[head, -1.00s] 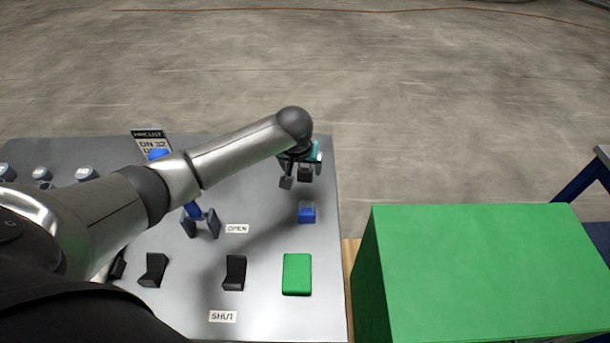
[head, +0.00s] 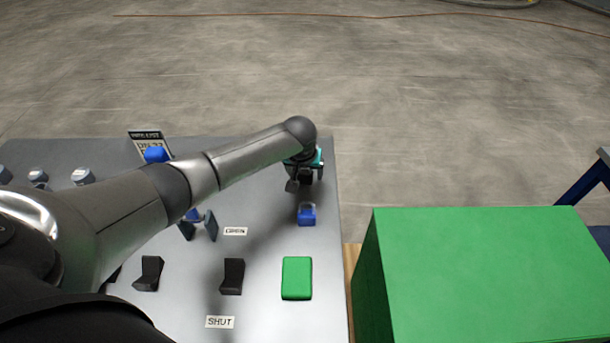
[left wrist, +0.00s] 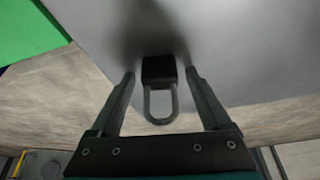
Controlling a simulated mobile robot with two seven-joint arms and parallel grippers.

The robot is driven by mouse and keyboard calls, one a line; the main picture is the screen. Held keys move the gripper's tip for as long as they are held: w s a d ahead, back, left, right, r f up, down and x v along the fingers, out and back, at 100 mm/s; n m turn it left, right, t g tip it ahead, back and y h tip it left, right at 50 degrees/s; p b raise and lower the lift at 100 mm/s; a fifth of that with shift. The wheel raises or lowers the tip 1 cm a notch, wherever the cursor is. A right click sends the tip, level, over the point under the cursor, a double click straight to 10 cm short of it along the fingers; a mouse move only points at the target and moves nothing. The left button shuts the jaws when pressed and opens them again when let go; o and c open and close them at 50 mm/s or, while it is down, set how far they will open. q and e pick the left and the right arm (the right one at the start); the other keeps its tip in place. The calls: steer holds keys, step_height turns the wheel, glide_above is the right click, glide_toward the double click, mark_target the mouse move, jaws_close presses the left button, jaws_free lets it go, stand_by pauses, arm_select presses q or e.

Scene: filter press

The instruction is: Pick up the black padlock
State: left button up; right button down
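The black padlock (left wrist: 158,71) shows in the left wrist view, with its dark body on the grey panel and its grey U-shaped shackle (left wrist: 161,106) pointing toward the gripper base. My left gripper (left wrist: 159,76) is open, with one finger on each side of the padlock body and a visible gap on both sides. In the head view my left gripper (head: 303,182) is low over the far right part of the panel. I cannot make out the black padlock there, behind or under the gripper. My right gripper is not in view.
A blue padlock (head: 307,214) is just nearer than the gripper. A green block (head: 297,278), black wedge pieces (head: 232,277) and OPEN and SHUT labels are on the grey panel (head: 265,310). A large green box (head: 480,265) stands at the right.

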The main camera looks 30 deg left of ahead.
arm_select(q)
jaws_close()
stand_by(0.4)
